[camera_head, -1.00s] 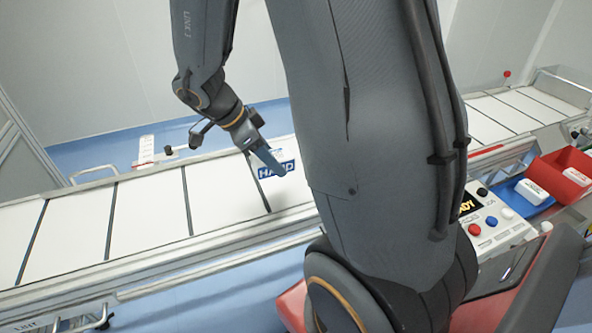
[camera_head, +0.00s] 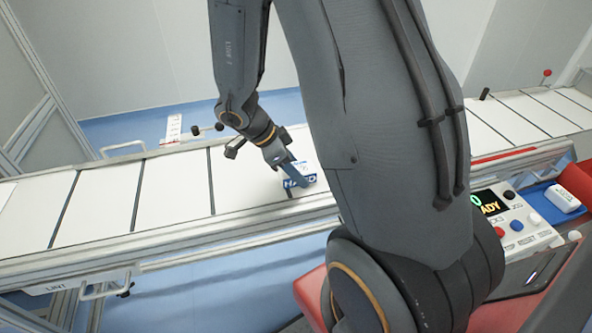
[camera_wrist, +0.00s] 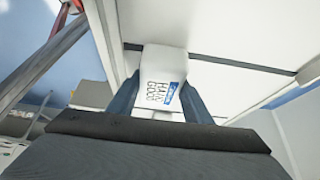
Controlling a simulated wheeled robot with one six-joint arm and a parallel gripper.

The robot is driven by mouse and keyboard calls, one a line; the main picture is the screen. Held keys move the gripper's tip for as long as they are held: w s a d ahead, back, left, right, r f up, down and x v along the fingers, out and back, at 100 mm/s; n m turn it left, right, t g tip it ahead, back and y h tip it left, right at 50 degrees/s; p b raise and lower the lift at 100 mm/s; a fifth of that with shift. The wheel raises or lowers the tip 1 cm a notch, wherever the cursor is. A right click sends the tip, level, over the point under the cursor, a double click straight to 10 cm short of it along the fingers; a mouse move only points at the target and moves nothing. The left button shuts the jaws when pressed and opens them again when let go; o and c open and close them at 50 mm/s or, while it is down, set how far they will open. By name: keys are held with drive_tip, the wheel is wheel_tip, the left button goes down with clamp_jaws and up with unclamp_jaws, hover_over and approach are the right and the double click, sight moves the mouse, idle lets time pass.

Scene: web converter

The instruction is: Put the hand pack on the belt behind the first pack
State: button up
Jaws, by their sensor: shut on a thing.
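The hand pack (camera_head: 302,180) is a small white pack with a blue "HAND" label. My gripper (camera_head: 291,174) is shut on it, with one blue finger across it in the head view. In the wrist view the pack (camera_wrist: 160,72) sits between the two blue fingers (camera_wrist: 160,100), its printed face toward the camera. The pack is over the white belt (camera_head: 175,188), close to a dark crossbar; I cannot tell whether it touches the belt. No other pack shows on the visible belt; my arm hides part of it.
A metal rail (camera_head: 190,233) runs along the belt's near side. A control console (camera_head: 512,222) with a lit display and buttons stands at right, beside a blue tray (camera_head: 537,198) with a white pack (camera_head: 562,197) and a red bin (camera_head: 577,178). Several belt sections at left are bare.

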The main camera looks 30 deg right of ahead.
drive_tip(key=shift+f, duration=0.15)
drive_tip(key=o, duration=1.2)
drive_tip(key=shift+c, duration=0.2)
drive_tip(key=shift+s, duration=0.1)
drive_tip(key=shift+f, duration=0.1)
